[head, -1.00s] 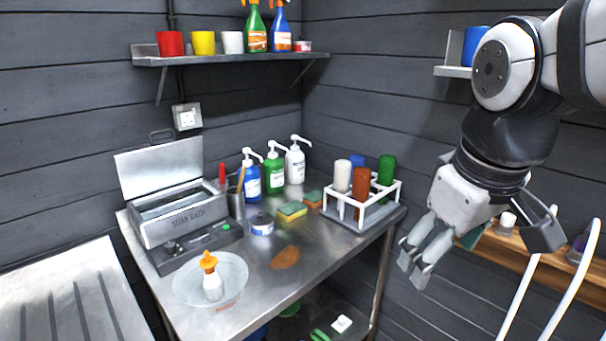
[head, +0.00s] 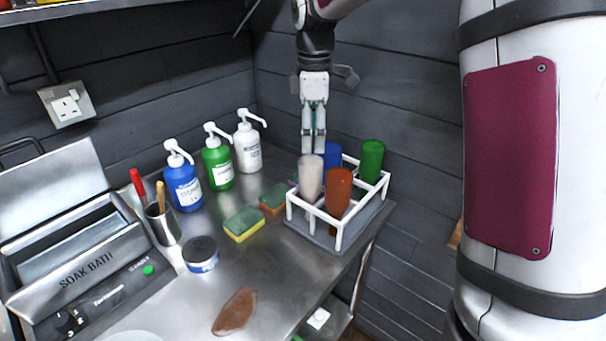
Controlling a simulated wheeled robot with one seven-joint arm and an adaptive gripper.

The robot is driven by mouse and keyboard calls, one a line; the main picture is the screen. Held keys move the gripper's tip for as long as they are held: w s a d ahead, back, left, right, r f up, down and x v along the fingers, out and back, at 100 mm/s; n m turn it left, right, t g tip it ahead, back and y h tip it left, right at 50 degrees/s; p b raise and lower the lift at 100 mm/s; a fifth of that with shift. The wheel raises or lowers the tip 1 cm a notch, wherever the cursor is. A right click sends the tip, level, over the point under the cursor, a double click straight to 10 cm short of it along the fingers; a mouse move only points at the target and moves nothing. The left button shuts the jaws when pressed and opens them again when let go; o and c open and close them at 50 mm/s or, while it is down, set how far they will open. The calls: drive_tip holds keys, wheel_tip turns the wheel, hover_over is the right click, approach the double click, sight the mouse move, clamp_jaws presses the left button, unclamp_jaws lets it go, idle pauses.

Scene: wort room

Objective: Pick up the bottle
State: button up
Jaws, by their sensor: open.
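A white rack (head: 340,238) on the steel table holds several upside-down bottles. They are a white bottle (head: 311,178), a brown-red bottle (head: 338,192), a blue bottle (head: 332,153) and a green bottle (head: 372,158). Three pump bottles stand further left: a blue one (head: 184,187), a green one (head: 217,167) and a white one (head: 247,150). My gripper (head: 313,148) points down over the rack's back left part. It is open and empty, its fingertips right by the white bottle's top in the picture. I cannot tell how far behind or above that bottle they are.
Two sponges (head: 244,224) lie left of the rack. A round blue-white tin (head: 201,254), a tool cup (head: 162,223) and a soak bath (head: 75,255) stand further left. A brown stain (head: 234,312) marks the table front. The grey plank wall is close behind.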

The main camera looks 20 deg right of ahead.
sight(312, 159)
wheel_tip(312, 159, down, 8)
drive_tip(key=shift+f+p, duration=0.15)
drive_tip(key=shift+p, duration=0.3)
drive_tip(key=shift+s+a+f+p, duration=0.1)
drive_tip(key=shift+a+f+p, duration=0.1)
drive_tip(key=shift+f, duration=0.7)
drive_tip(key=shift+a+f+p, duration=0.1)
drive_tip(key=shift+f+p, duration=0.1)
drive_tip(key=shift+f, duration=0.65)
drive_tip(key=shift+s+a+f+p, duration=0.1)
drive_tip(key=shift+f+p, duration=0.1)
drive_tip(key=shift+f, duration=0.7)
drive_tip(key=shift+c, duration=0.6)
drive_tip(key=c, duration=1.2)
